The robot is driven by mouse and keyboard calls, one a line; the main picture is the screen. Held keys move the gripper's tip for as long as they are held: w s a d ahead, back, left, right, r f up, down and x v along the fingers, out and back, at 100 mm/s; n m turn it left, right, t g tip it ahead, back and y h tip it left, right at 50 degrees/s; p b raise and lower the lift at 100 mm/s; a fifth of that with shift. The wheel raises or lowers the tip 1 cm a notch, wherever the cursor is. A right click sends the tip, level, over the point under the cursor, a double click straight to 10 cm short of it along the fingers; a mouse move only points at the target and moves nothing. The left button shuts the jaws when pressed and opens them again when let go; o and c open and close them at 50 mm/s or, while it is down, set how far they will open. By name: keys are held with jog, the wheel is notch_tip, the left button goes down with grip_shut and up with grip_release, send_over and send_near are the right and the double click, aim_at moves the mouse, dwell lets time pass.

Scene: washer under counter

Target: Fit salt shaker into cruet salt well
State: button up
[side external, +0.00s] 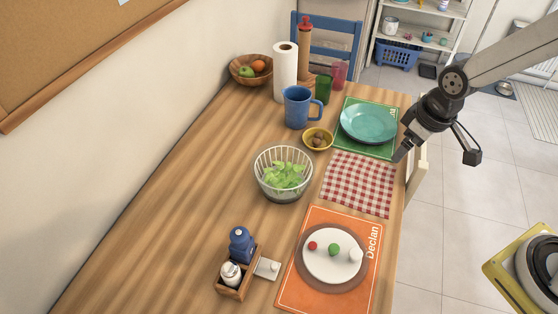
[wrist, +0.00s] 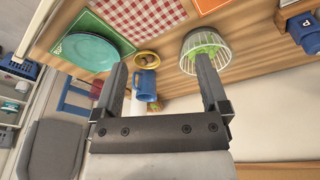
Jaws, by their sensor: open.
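The cruet (side external: 228,291), a small wooden caddy, stands near the front left of the table in the side view. A blue container (side external: 241,243) stands at its back; a blue one with a "P" also shows in the wrist view (wrist: 312,38). A white shaker with a silvery top (side external: 231,273), which looks like the salt shaker, is at the caddy's front. I cannot tell how deep it sits, and the wells are hidden. My gripper (side external: 436,157) is open and empty beyond the table's right edge, far from the cruet. Its spread fingers show in the wrist view (wrist: 159,62).
A small pale flat piece (side external: 267,268) lies beside the cruet. The orange mat (side external: 296,290) bears a plate (side external: 330,268) with small items. A salad bowl (side external: 283,174), blue mug (side external: 297,107), yellow bowl (side external: 318,138) and teal plate (side external: 368,124) stand farther back. The table's left side is clear.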

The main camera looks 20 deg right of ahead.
jog(key=s+d+m, duration=0.3)
jog(key=s+d, duration=0.1)
jog(key=shift+d+f, duration=0.1)
dwell(1.2)
